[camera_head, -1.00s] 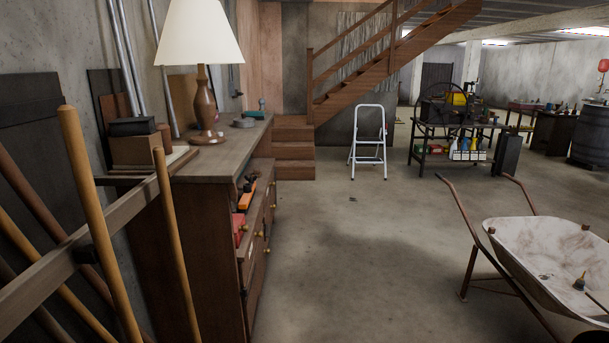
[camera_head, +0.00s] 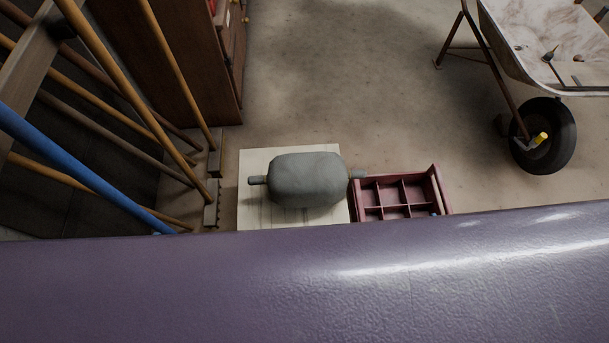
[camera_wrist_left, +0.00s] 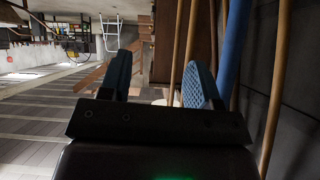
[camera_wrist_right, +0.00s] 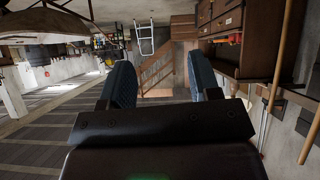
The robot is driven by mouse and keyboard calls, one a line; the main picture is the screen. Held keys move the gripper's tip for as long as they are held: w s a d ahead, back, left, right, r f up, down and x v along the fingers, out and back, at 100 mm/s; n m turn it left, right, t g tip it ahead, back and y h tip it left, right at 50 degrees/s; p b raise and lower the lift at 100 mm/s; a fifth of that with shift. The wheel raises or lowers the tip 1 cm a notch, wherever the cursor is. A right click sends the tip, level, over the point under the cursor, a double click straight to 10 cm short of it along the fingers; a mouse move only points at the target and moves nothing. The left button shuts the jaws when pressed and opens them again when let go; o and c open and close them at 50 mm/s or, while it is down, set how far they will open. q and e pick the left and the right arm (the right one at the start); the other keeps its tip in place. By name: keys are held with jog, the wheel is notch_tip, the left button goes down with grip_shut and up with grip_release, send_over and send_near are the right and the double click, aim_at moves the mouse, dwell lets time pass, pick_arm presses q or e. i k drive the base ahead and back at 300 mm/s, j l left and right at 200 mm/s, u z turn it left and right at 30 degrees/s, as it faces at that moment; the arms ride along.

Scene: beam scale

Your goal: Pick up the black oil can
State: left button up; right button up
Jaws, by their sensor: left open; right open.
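I cannot make out a black oil can for certain in any view. A small dark item (camera_head: 550,54) lies in the wheelbarrow at the upper right of the head view; it is too small to identify. My left gripper (camera_wrist_left: 160,82) shows in the left wrist view with its two blue fingers apart and nothing between them. My right gripper (camera_wrist_right: 163,82) shows in the right wrist view, also with fingers apart and empty. Neither gripper shows in the head view.
A wheelbarrow (camera_head: 503,30) stands at the upper right. A grey rounded block (camera_head: 305,180) lies on a pale board (camera_head: 252,212), beside a red divided tray (camera_head: 441,190). Long poles (camera_head: 125,100) lean at the left by a wooden cabinet (camera_head: 185,50). The middle floor is clear.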

aim_at(548, 56)
jog(key=l, duration=0.65)
jog(key=l+z, duration=0.1)
jog(key=l, duration=0.55)
jog(key=l+z, duration=0.1)
jog(key=l, duration=0.5)
jog(key=i+l, duration=0.1)
jog(key=l, duration=0.55)
jog(key=l+z, duration=0.1)
jog(key=l, duration=0.55)
jog(key=i+l, duration=0.1)
jog(key=l, duration=0.55)
jog(key=i+l+z, duration=0.15)
jog(key=l, duration=1.1)
jog(key=z, duration=0.3)
jog(key=i+l, duration=0.05)
